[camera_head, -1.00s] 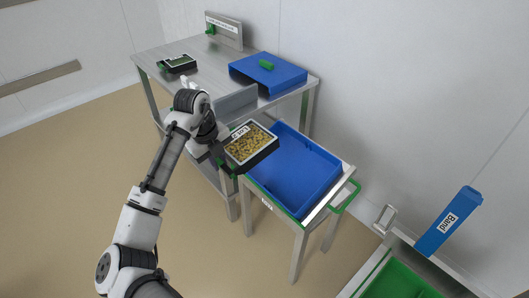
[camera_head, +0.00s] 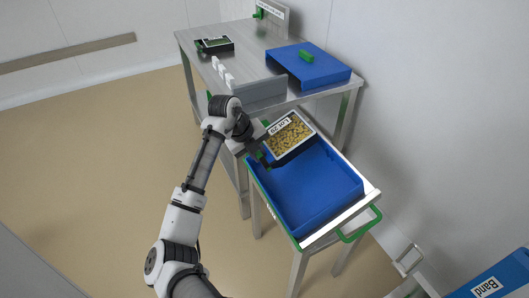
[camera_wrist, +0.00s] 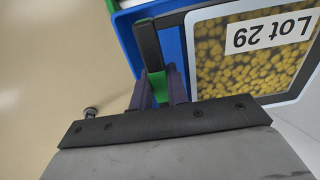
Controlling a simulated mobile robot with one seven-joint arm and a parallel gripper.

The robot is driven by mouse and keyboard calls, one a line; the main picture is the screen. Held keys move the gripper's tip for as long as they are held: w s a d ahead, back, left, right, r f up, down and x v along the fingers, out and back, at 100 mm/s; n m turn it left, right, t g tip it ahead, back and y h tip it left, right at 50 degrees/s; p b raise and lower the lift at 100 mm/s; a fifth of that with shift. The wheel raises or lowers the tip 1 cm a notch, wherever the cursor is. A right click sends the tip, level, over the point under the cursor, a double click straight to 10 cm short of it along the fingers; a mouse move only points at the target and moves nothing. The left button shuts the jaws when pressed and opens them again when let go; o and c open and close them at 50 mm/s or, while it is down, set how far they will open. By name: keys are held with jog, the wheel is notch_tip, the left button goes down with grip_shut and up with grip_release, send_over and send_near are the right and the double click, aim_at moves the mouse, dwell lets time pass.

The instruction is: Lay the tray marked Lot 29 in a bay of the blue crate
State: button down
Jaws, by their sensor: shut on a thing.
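The tray marked Lot 29 (camera_head: 289,134) is black with a white-edged clear top over yellow pieces. Its label also shows in the wrist view (camera_wrist: 268,33). My gripper (camera_head: 261,156) is shut on the tray's green grip at its left side; the wrist view shows the fingers (camera_wrist: 159,90) around this green part. The blue crate (camera_head: 312,197) lies on a cart, and its near part looks empty. The tray is over the crate's far end and hides that part. I cannot tell whether it touches the crate floor. No divider is clear to see.
A steel table (camera_head: 215,82) behind the cart bears another black tray (camera_head: 215,44), a blue cover with a green handle (camera_head: 312,66) and a grey upright panel (camera_head: 262,92). The cart has a green handle (camera_head: 361,225).

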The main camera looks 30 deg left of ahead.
jog(key=shift+b+x, duration=2.35)
jog(key=shift+x, duration=2.2)
jog(key=c, duration=1.4)
grip_release()
jog(key=shift+c, duration=1)
jog(key=shift+p+v, duration=1.65)
jog(key=shift+v, duration=1.95)
jog(key=shift+f, duration=0.1)
